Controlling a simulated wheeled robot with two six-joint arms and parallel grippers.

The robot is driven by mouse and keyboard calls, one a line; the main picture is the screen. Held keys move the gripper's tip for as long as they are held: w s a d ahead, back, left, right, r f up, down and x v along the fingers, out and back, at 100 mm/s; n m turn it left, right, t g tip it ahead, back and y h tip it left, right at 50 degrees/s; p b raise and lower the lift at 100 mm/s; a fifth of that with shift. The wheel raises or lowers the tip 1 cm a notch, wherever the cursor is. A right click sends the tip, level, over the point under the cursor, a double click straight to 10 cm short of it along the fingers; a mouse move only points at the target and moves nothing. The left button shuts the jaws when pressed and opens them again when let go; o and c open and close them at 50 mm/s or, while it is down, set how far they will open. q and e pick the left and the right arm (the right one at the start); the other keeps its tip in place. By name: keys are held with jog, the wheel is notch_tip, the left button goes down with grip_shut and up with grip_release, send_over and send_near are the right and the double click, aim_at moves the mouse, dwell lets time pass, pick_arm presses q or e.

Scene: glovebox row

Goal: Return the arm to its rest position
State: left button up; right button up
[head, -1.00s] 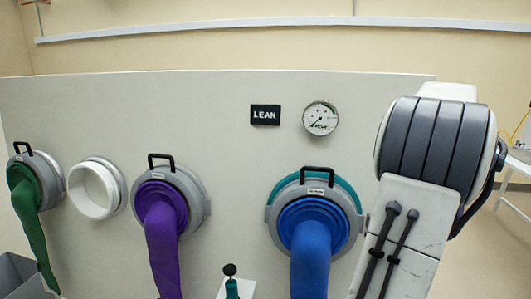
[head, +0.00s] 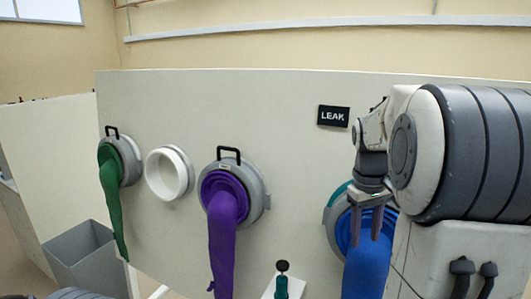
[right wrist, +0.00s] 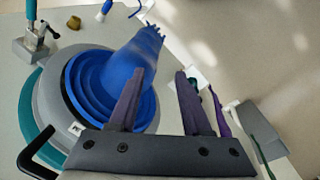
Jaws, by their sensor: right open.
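My right gripper (head: 367,224) is open and empty, with its fingers pointing down in front of the blue glove port. In the right wrist view the two fingers (right wrist: 160,100) stand apart, with the left one overlapping the blue glove (right wrist: 118,75). In the head view the blue glove (head: 366,270) hangs from its port, partly hidden behind my gripper and arm. I cannot tell whether the fingers touch it. My left gripper is in neither current view.
The panel also carries a purple glove (head: 225,235), an empty white port (head: 168,173) and a green glove (head: 111,195). A LEAK sign (head: 333,116) is above. A grey bin (head: 82,255) stands at lower left. A dark-knobbed stand (head: 282,282) is at bottom centre.

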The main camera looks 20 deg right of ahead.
jog(key=s+a+f+n+y, duration=0.1)
jog(key=a+f+n, duration=0.2)
jog(key=a, duration=1)
jog(key=s+a+f+n, duration=0.1)
jog(key=a+f+n, duration=0.15)
jog(key=a, duration=1.05)
jog(key=s+a+f+n+y, duration=0.1)
jog(key=s+a+f+n, duration=0.3)
jog(key=s+a, duration=0.65)
notch_tip(320, 180, down, 6)
jog(key=d+b, duration=0.1)
jog(key=b, duration=0.5)
jog(key=shift+s+b, duration=0.35)
jog(key=shift+s, duration=0.1)
jog(key=shift+d+f+m, duration=0.1)
jog(key=shift+m, duration=0.15)
jog(key=shift+d, duration=0.1)
